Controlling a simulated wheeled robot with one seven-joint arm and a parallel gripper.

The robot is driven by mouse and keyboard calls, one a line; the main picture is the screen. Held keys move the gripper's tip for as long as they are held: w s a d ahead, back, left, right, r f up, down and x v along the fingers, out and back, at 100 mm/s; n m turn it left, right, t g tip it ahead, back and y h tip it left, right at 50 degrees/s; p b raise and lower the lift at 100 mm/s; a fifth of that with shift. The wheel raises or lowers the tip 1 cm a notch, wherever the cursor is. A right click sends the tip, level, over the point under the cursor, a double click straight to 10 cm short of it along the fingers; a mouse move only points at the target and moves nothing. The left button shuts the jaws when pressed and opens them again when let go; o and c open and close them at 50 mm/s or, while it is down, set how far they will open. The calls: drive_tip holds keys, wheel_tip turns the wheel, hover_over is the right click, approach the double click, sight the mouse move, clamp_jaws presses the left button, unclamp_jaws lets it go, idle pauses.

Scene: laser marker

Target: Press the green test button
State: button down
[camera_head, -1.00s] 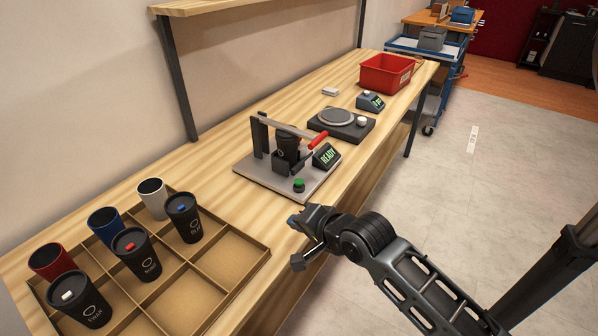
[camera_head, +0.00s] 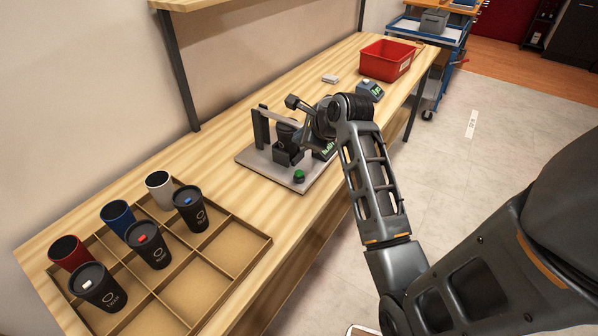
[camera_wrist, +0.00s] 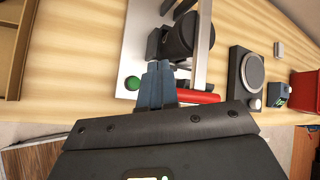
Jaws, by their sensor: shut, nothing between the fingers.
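The green test button (camera_head: 299,176) is a small round button at the front corner of the marking fixture's grey base plate (camera_head: 262,165). It also shows in the wrist view (camera_wrist: 132,83), just left of my fingertips. My gripper (camera_wrist: 157,66) is shut and empty, its two blue-grey fingers side by side, apart from the button in the picture. In the head view, my wrist is over the fixture's right side, above and behind the button; my fingertips are hidden there. A black cup (camera_head: 287,140) sits in the fixture.
The fixture's red lever handle (camera_wrist: 200,98) is close to the right of my fingers. A tray (camera_head: 262,238) with several cups stands at the left. A black scale (camera_wrist: 246,77) and a red bin (camera_head: 386,62) are farther along the bench.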

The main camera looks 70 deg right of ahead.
drive_tip(key=shift+f, duration=0.15)
drive_tip(key=b, duration=0.4)
hover_over(301, 175)
wheel_tip(301, 175, down, 7)
drive_tip(key=shift+w+r, duration=0.1)
drive_tip(key=shift+r, duration=0.1)
drive_tip(key=shift+f, duration=1)
drive_tip(key=shift+f, duration=0.15)
idle(0.9)
drive_tip(key=shift+f, duration=0.25)
drive_tip(key=shift+f, duration=0.5)
idle(0.7)
drive_tip(key=shift+r, duration=0.1)
drive_tip(key=shift+r+p, duration=0.85)
drive_tip(key=shift+p, duration=0.2)
